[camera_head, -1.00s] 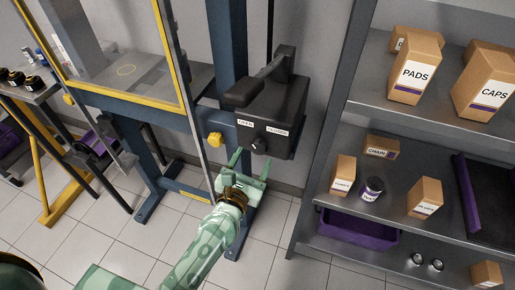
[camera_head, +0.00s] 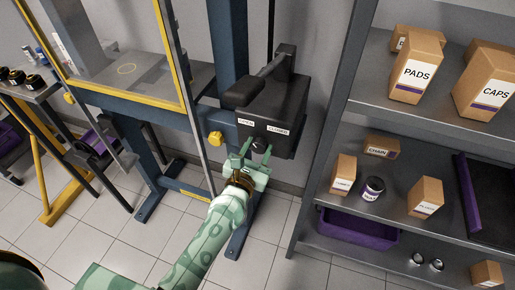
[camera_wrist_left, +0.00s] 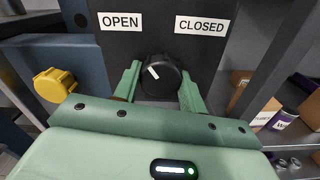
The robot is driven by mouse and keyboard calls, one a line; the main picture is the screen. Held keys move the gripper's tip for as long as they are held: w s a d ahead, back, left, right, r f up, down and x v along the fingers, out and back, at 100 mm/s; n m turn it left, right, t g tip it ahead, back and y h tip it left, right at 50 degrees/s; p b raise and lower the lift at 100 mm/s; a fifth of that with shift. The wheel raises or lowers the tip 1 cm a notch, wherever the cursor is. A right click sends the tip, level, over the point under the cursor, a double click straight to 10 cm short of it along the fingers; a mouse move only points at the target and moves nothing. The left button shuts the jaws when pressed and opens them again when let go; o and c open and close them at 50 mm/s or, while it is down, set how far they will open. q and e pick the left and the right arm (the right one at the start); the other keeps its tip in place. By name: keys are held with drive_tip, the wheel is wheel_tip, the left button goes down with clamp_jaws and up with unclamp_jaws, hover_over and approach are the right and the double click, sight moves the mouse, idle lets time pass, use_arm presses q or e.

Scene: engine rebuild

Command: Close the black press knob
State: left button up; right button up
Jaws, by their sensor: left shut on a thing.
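The black press knob (camera_wrist_left: 160,76) is a round dial on the front of a black box (camera_head: 275,105). OPEN (camera_wrist_left: 121,21) and CLOSED (camera_wrist_left: 202,25) labels sit above it. The knob's white mark points up and to the left, toward the OPEN side. In the head view the knob (camera_head: 258,145) shows just beyond my fingertips. My left gripper (camera_head: 251,153) has one finger on each side of the knob and is shut on it; the fingers (camera_wrist_left: 160,80) also show in the left wrist view. My right gripper is not seen.
A yellow knob (camera_wrist_left: 54,86) sits left of the box on the blue press frame (camera_head: 226,60). A grey shelf unit (camera_head: 330,200) with cartons, a jar and a purple bin (camera_head: 357,228) stands to the right. Tiled floor lies below.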

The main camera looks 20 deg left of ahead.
use_arm(q)
drive_tip(key=shift+m, duration=0.3)
drive_tip(key=m+p, duration=0.3)
drive_tip(key=m, duration=0.3)
drive_tip(key=shift+r, duration=0.2)
drive_tip(key=m+p, duration=0.2)
drive_tip(key=m, duration=0.2)
drive_tip(key=shift+a+m+p, duration=0.1)
drive_tip(key=shift+m+p, duration=0.2)
drive_tip(key=shift+f+m+p, duration=0.1)
drive_tip(key=shift+m+p, duration=0.4)
drive_tip(key=shift+m, duration=1)
drive_tip(key=o, duration=1)
drive_tip(key=s, duration=0.5)
drive_tip(key=s+p, duration=0.1)
drive_tip(key=s, duration=0.5)
drive_tip(key=s+p, duration=0.1)
drive_tip(key=s, duration=0.4)
drive_tip(key=shift+s+a, duration=0.2)
drive_tip(key=shift+a, duration=0.05)
